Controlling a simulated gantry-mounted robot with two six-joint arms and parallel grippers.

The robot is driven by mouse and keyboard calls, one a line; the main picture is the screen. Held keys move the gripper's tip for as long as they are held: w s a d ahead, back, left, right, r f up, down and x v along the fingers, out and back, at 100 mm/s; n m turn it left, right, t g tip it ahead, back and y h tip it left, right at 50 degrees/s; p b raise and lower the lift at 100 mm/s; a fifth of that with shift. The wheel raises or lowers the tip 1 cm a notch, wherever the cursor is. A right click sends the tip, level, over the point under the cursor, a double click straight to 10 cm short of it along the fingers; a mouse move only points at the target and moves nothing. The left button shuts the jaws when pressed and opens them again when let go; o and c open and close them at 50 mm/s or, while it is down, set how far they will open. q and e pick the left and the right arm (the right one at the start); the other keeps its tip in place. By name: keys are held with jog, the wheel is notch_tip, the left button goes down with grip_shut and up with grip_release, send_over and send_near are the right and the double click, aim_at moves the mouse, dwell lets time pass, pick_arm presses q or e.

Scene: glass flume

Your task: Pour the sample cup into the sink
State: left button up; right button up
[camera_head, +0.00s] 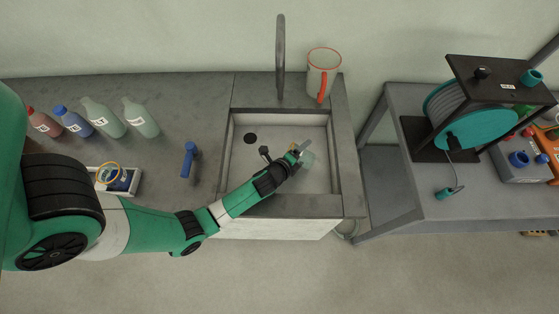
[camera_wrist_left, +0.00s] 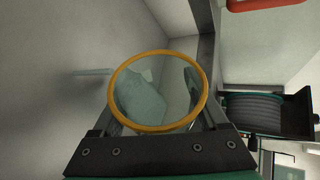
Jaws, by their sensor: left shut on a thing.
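The sample cup (camera_head: 308,158) is clear with an orange rim. My left gripper (camera_head: 298,154) is shut on it and holds it over the right part of the sink basin. The sink (camera_head: 240,172) is a grey rectangular basin with a dark round drain at its back left. The cup looks tilted in the head view. In the left wrist view the cup (camera_wrist_left: 150,88) fills the middle, its round mouth facing the camera, between the fingers of my gripper (camera_wrist_left: 158,125). I cannot tell whether liquid is in it. My right gripper is out of view.
A tall faucet (camera_head: 281,55) stands behind the sink, with a red-rimmed jug (camera_head: 322,73) to its right. Several bottles (camera_head: 103,117), a small tray (camera_head: 133,188) and a blue tool (camera_head: 188,160) are on the left counter. A teal hose reel (camera_head: 478,128) stands on the right cart.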

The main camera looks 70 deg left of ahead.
pick_arm(q)
jog(key=shift+s+a+f+n+t, duration=0.3)
jog(key=shift+s+a+n+t, duration=0.1)
jog(key=shift+s+n+t, duration=0.1)
dwell(1.1)
jog(key=shift+r+h+p, duration=0.25)
jog(key=shift+h+p, duration=0.05)
jog(key=shift+p, duration=0.05)
